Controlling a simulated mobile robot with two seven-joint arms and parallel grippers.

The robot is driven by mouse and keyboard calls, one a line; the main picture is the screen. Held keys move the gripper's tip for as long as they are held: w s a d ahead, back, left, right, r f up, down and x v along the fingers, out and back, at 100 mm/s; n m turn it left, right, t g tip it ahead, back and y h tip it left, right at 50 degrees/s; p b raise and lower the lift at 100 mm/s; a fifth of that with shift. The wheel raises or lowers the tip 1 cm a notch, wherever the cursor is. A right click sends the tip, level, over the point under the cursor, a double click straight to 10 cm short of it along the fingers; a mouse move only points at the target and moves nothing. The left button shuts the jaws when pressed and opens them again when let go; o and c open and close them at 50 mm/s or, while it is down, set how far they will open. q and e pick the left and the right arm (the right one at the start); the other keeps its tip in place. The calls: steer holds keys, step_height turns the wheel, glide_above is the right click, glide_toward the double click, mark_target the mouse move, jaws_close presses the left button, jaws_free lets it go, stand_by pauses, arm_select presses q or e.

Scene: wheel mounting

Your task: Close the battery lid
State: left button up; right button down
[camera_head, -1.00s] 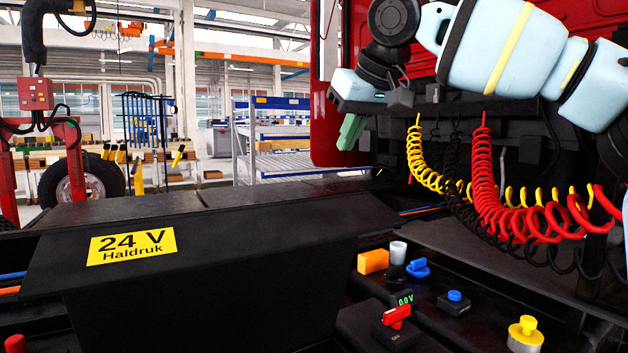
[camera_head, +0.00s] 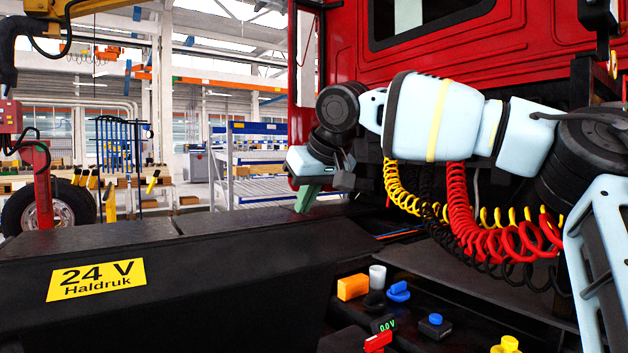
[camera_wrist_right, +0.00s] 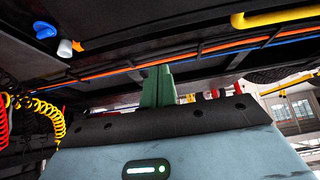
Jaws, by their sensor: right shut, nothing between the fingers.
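The black battery cover with its lid (camera_head: 200,255) runs across the lower left of the head view, with a yellow "24 V Haldruk" label (camera_head: 97,280) on its sloping face. I cannot tell from this view whether the lid is fully down. My right gripper (camera_head: 306,199) has green fingers, shut and empty, pointing down near the far right end of the cover's top. Whether they touch it cannot be told. In the right wrist view the fingers (camera_wrist_right: 160,85) are together, with dark surfaces and cables behind them. My left gripper is not in view.
Right of the cover is a panel with an orange block (camera_head: 352,287), a red switch (camera_head: 378,342), blue knobs and a yellow cap (camera_head: 507,344). Yellow and red coiled hoses (camera_head: 500,237) hang below my right arm, before the red truck cab (camera_head: 445,45). A shelf rack (camera_head: 255,165) stands behind.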

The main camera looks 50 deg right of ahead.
mark_target(317, 223)
steer(key=s, duration=0.2)
steer(key=shift+s+a+f+p, duration=0.3)
steer(key=shift+s+a, duration=0.05)
steer(key=shift+s, duration=0.05)
steer(key=shift+s+a+f, duration=0.1)
steer(key=shift+s+f, duration=0.15)
steer(key=shift+s, duration=0.2)
steer(key=shift+s+f, duration=0.1)
steer(key=shift+f, duration=0.05)
